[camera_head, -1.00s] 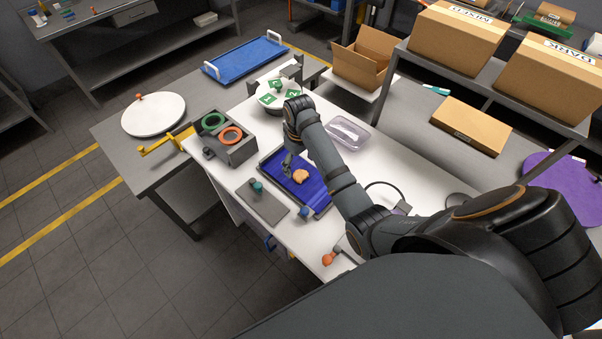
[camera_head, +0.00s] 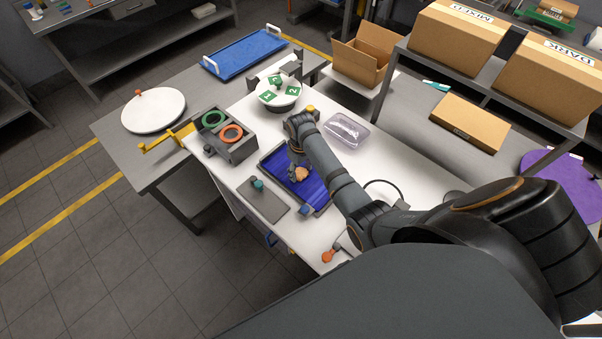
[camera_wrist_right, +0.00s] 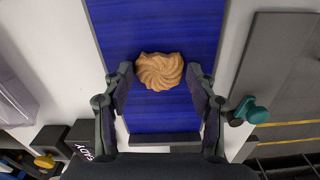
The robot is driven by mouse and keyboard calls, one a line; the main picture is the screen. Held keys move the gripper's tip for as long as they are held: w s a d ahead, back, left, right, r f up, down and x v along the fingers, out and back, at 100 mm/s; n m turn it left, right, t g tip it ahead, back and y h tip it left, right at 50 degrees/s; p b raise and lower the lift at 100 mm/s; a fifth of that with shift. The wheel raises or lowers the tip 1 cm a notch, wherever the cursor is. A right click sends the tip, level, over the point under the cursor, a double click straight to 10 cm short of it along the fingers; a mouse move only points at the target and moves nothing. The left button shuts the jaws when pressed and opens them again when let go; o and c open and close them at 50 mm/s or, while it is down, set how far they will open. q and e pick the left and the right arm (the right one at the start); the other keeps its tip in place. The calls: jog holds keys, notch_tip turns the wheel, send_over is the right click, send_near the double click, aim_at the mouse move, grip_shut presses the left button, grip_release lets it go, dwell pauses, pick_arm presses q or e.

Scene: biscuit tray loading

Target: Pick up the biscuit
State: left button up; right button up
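A round, swirled golden-brown biscuit (camera_head: 302,175) lies on the blue ribbed tray (camera_head: 314,194) on the white worktop. It also shows in the right wrist view (camera_wrist_right: 159,71), where the blue tray (camera_wrist_right: 160,25) runs beneath it. My right gripper (camera_head: 296,170) is low over the tray at the biscuit. In the right wrist view the right gripper (camera_wrist_right: 164,85) is open, with one finger on each side of the biscuit. My left gripper is not in view.
A grey plate with a teal knob (camera_head: 259,185) lies left of the tray. A dark holder with green and orange rings (camera_head: 231,134) stands beyond it. A clear plastic container (camera_head: 346,130) is to the right. A turntable with numbered green cards (camera_head: 280,95) stands behind.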

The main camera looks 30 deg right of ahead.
aim_at(302, 171)
jog(key=shift+c, duration=1)
jog(key=shift+r, duration=0.35)
jog(key=r, duration=0.3)
jog(key=shift+w+d, duration=0.1)
jog(key=shift+d, duration=0.1)
jog(key=d+r, duration=0.9)
jog(key=d, duration=0.4)
jog(key=shift+w+d+r, duration=0.15)
jog(key=shift+w+d, duration=0.1)
jog(key=shift+w, duration=0.15)
